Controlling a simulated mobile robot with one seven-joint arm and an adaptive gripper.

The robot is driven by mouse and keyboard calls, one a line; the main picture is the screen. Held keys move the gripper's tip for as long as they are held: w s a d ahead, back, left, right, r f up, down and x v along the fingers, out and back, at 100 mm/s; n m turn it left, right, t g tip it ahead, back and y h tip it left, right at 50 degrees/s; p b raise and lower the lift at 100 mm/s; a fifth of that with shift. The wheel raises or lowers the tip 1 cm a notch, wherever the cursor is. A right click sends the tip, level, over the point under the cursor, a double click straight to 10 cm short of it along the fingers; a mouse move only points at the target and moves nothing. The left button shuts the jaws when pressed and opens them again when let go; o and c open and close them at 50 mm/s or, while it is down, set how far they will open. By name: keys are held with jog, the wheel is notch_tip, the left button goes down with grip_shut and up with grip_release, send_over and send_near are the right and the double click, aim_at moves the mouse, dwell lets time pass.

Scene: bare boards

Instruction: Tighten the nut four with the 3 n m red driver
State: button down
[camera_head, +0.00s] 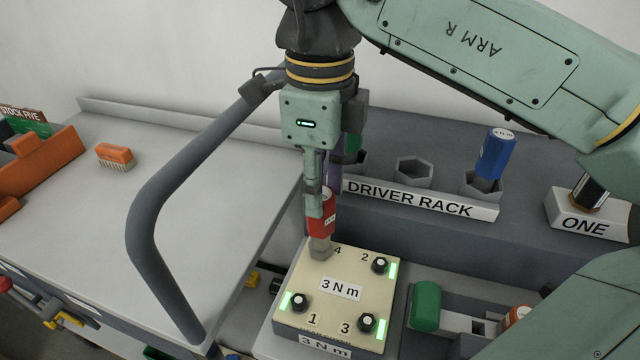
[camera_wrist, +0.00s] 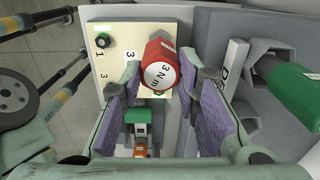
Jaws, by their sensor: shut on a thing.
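My gripper (camera_head: 316,200) is shut on the red driver (camera_head: 322,222), which hangs upright over the far-left corner of the cream board (camera_head: 318,262). In the wrist view, the red driver (camera_wrist: 162,72) shows its "3 N m" cap between the purple-padded fingers. The driver's grey socket (camera_head: 320,248) is down at the board beside the number 4. Nut four is hidden by the socket. The board is marked "3 N m". Its dark nuts one (camera_head: 299,302), two (camera_head: 379,265) and three (camera_head: 365,322) each have a lit green strip beside them. I see no lit strip at four.
The driver rack (camera_head: 420,198) stands behind the board, with a blue driver (camera_head: 495,155) and an empty hexagonal holder (camera_head: 413,170). A thick grey rail (camera_head: 150,240) bends close on the left. A green cylinder (camera_head: 426,306) lies right of the board.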

jog(key=shift+m, duration=0.6)
jog(key=shift+r+p, duration=0.9)
jog(key=shift+r, duration=0.25)
notch_tip(320, 180, up, 5)
jog(key=p, duration=0.4)
